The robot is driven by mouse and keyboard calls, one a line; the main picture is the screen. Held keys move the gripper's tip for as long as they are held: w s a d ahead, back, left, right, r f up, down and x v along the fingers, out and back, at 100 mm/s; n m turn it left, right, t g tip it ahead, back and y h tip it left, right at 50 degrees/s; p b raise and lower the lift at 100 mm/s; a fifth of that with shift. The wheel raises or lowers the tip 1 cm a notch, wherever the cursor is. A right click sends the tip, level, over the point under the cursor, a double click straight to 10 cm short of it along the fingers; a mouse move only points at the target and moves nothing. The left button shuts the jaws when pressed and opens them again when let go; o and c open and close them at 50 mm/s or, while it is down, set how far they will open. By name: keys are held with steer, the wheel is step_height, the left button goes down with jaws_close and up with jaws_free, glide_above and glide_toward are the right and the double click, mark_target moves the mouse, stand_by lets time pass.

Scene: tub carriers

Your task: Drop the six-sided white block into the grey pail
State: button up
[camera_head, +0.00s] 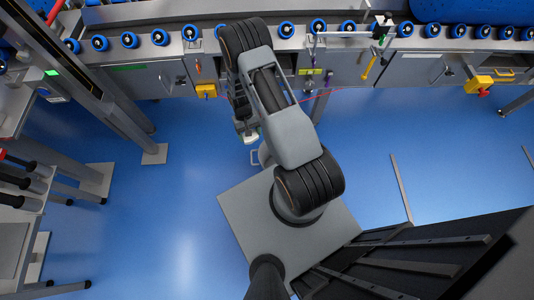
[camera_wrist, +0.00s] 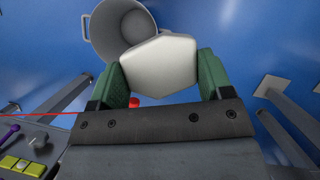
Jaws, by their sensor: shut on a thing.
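The six-sided white block (camera_wrist: 160,66) is held between the two green fingers of my gripper (camera_wrist: 160,76) in the wrist view. The gripper is shut on it. The grey pail (camera_wrist: 122,20) shows just past the block at the top of the wrist view, partly covered by it. In the head view the pail (camera_head: 265,156) is largely hidden by my arm, with part of its side and a handle (camera_head: 254,157) showing.
A roller conveyor (camera_head: 330,52) with blue wheels runs along the top of the head view. A rack (camera_head: 30,180) stands at the left. The blue floor (camera_head: 180,210) is open between them.

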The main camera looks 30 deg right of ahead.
steer(key=s+d+f+m+t+y+b, duration=0.1)
steer(key=d+f+m+b, duration=0.3)
steer(key=f+b, duration=0.7)
steer(key=s+d+f+m+t+y+b, duration=0.1)
steer(key=d+f+m+b, duration=0.3)
steer(key=d+f+b, duration=0.3)
steer(key=s+d+f+m+t+y+b, duration=0.1)
steer(key=d+f+m+b, duration=0.4)
steer(key=f+b, duration=1)
steer(key=d+b, duration=0.1)
steer(key=b, duration=0.3)
steer(key=shift+s+y, duration=0.2)
steer(key=shift+y, duration=0.2)
steer(key=o, duration=0.9)
steer(key=shift+o, duration=0.2)
steer(key=p+v, duration=0.5)
steer(key=v, duration=0.8)
steer(key=shift+d+r+p, duration=0.2)
steer(key=shift+r+p, duration=0.15)
